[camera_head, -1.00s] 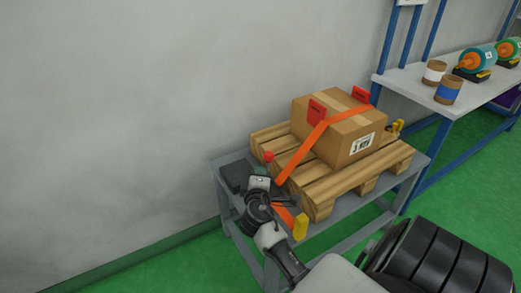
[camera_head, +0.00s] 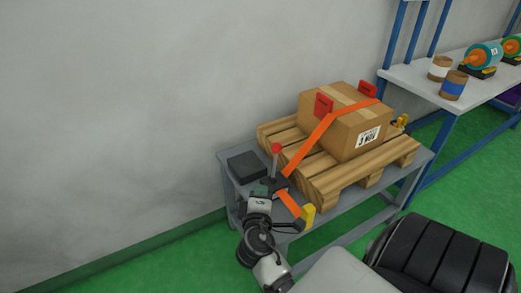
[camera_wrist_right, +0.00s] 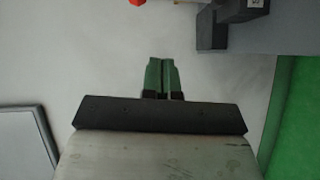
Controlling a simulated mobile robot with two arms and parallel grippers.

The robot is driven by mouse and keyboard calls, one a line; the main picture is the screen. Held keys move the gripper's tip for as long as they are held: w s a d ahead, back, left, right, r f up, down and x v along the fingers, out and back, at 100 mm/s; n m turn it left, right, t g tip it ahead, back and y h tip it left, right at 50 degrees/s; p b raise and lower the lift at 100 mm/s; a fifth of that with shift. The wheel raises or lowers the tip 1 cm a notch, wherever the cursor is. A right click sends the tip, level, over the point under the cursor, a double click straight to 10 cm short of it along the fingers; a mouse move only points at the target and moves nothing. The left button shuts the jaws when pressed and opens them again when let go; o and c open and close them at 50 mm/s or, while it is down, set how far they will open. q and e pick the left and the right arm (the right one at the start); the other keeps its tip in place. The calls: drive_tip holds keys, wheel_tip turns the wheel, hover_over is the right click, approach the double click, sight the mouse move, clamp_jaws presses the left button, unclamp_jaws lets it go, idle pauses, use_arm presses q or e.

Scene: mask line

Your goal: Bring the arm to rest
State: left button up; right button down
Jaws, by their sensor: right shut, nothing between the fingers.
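My right gripper (camera_head: 262,188) is at the front left of the grey table, by the red-knobbed lever (camera_head: 276,149) as seen from the head. Its green fingertips (camera_wrist_right: 161,75) are together in the right wrist view, with nothing between them. The right arm comes up from the bottom of the head view, and its wrist is left of the yellow handle (camera_head: 308,215). My left gripper is in neither view.
A strapped cardboard box (camera_head: 342,120) sits on a wooden pallet (camera_head: 330,180) on the grey table (camera_head: 228,160). A dark block (camera_head: 247,167) lies at its left end. A workbench (camera_head: 420,78) with rolls stands at right. Open floor lies at lower left.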

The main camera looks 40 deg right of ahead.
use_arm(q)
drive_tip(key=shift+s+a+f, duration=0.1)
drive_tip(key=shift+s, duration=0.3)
